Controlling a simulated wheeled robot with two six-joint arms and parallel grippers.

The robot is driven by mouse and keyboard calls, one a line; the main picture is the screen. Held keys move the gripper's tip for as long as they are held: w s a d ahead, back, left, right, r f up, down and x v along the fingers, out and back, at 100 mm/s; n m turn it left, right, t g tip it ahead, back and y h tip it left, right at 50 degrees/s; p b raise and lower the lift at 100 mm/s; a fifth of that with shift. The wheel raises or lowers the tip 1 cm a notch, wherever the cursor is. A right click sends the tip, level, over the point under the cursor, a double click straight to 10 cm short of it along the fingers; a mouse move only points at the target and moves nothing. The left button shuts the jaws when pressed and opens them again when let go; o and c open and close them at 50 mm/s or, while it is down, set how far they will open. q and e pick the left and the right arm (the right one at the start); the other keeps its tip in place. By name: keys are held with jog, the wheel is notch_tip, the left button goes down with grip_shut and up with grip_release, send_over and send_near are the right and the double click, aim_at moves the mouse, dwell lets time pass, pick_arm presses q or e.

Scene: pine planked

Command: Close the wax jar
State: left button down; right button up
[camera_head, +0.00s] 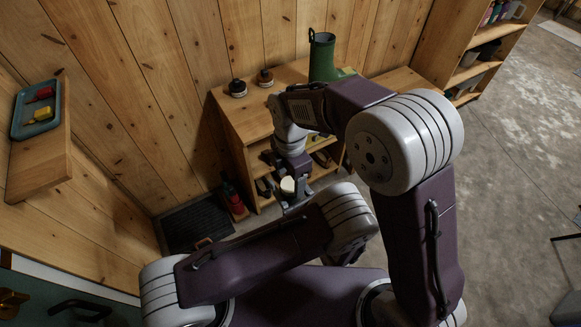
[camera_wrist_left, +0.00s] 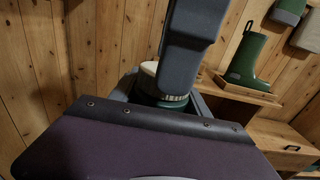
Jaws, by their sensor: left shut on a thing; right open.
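The wax jar shows in the left wrist view as a green body (camera_wrist_left: 160,97) with a pale ribbed band and a cream round top (camera_wrist_left: 149,69). In the head view only its cream top (camera_head: 287,185) shows clearly. My left gripper (camera_head: 290,200) is shut on the jar, with its grey fingers beside the body. My right gripper (camera_head: 293,174) points down just above the cream top and is open. Its dark finger (camera_wrist_left: 192,50) hides part of the jar in the left wrist view. I cannot tell whether the cream top is seated or touched by the right gripper.
A wooden shelf unit (camera_head: 240,112) stands by the plank wall behind my grippers. Two small dark jars (camera_head: 237,88) and a green boot (camera_head: 321,60) stand on it. A tray (camera_head: 20,119) with red and yellow things is on the left ledge. Concrete floor (camera_head: 510,130) lies open at right.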

jog(key=shift+f, duration=0.8)
